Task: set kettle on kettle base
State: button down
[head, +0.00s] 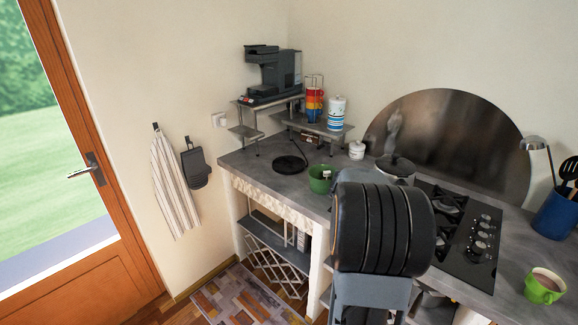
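The kettle base (290,164) is a flat black disc lying bare on the grey counter at the back left, with a dark cord rising behind it. A silver vessel with a dark lid and knob (397,166), apparently the kettle, stands by the near left edge of the hob. Its lower part is hidden behind my dark arm, which fills the centre right. My gripper cannot be made out, so its hold on anything is not shown.
A green bowl (319,180) stands between the base and the vessel. A white lidded jar (357,149) is behind it. A shelf (325,129) with mugs and a coffee machine (273,75) rises behind the base. A green mug (544,286) is at right.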

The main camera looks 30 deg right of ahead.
aim_at(289, 167)
jog(key=i, duration=2)
